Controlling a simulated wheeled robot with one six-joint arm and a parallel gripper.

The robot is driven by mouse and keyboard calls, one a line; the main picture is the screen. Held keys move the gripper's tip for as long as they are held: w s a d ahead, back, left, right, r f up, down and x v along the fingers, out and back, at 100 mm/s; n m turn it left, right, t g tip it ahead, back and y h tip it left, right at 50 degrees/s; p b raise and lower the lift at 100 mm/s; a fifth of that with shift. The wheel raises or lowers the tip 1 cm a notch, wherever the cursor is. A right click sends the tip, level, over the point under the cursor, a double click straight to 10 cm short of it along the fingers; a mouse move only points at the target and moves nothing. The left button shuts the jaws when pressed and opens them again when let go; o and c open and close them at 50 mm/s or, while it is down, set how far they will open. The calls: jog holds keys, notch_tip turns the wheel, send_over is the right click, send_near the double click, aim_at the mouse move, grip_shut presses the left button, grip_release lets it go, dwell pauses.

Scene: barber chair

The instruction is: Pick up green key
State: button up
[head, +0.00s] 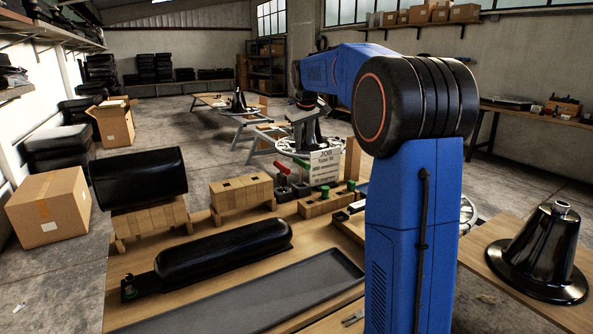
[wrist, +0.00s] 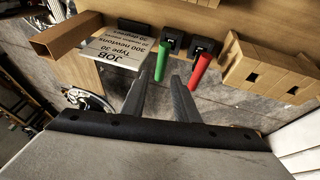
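The green key shows in the wrist view as a green handle (wrist: 164,58) standing out of a small black block. It also shows in the head view (head: 283,141), left of the sign. A red handle (wrist: 201,71) stands beside it, to its right in the wrist view. My gripper (wrist: 158,84) is open, with its two dark fingers apart and nothing between them. The tip of the green handle shows just past the fingertips, between their lines; I cannot tell the exact gap in depth.
A white job sign (head: 325,166) stands close to the handles. Wooden blocks (head: 241,192) lie nearby, and one block (head: 327,201) carries green-topped parts. A long black pad (head: 225,249) and a grey tray (head: 253,292) lie nearer on the table. A black cylinder (head: 138,178) rests at left.

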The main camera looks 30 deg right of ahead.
send_over(301, 177)
jog(key=f, duration=0.9)
jog(key=shift+d+f, duration=0.25)
jog(key=shift+f, duration=0.05)
jog(key=shift+x, duration=2.65)
jog(key=shift+w+a, duration=0.15)
jog(key=shift+c, duration=0.7)
jog(key=shift+r, duration=0.1)
grip_shut()
